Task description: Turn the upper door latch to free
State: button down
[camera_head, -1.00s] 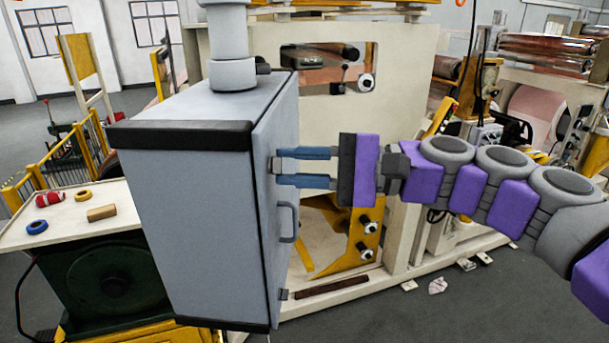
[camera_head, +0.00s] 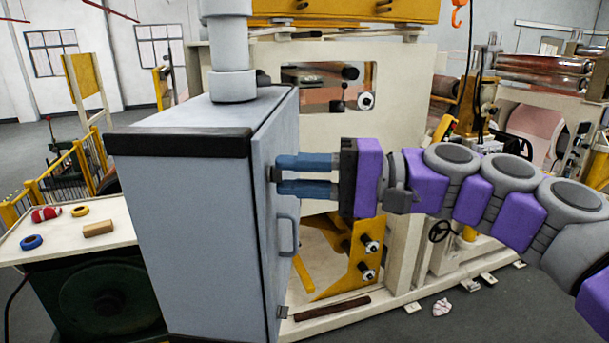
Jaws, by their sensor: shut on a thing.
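A grey cabinet (camera_head: 185,225) stands left of centre, with its door (camera_head: 268,190) on the right side seen at a steep angle. The upper door latch (camera_head: 274,174) is a small dark piece near the door's upper outer edge, mostly hidden by my fingertips. My gripper (camera_head: 279,174) reaches in from the right, with its two blue fingers one above the other. It is shut on the upper door latch. How far the latch is turned cannot be told.
A door handle (camera_head: 287,233) sits below my gripper, and a lower latch (camera_head: 282,312) is near the door's bottom. A cream machine frame (camera_head: 410,110) stands close behind. A bench top (camera_head: 60,238) with tape rolls is at the left.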

jog(key=shift+f, duration=0.1)
jog(key=c, duration=1.4)
grip_release()
jog(key=o, duration=0.5)
jog(key=shift+w+a, duration=0.1)
jog(key=shift+a, duration=0.3)
jog(key=d, duration=0.5)
jog(key=s+d, duration=0.1)
jog(key=d, duration=0.5)
jog(key=s+d, duration=0.1)
jog(key=d, duration=0.5)
jog(key=shift+s+d, duration=0.2)
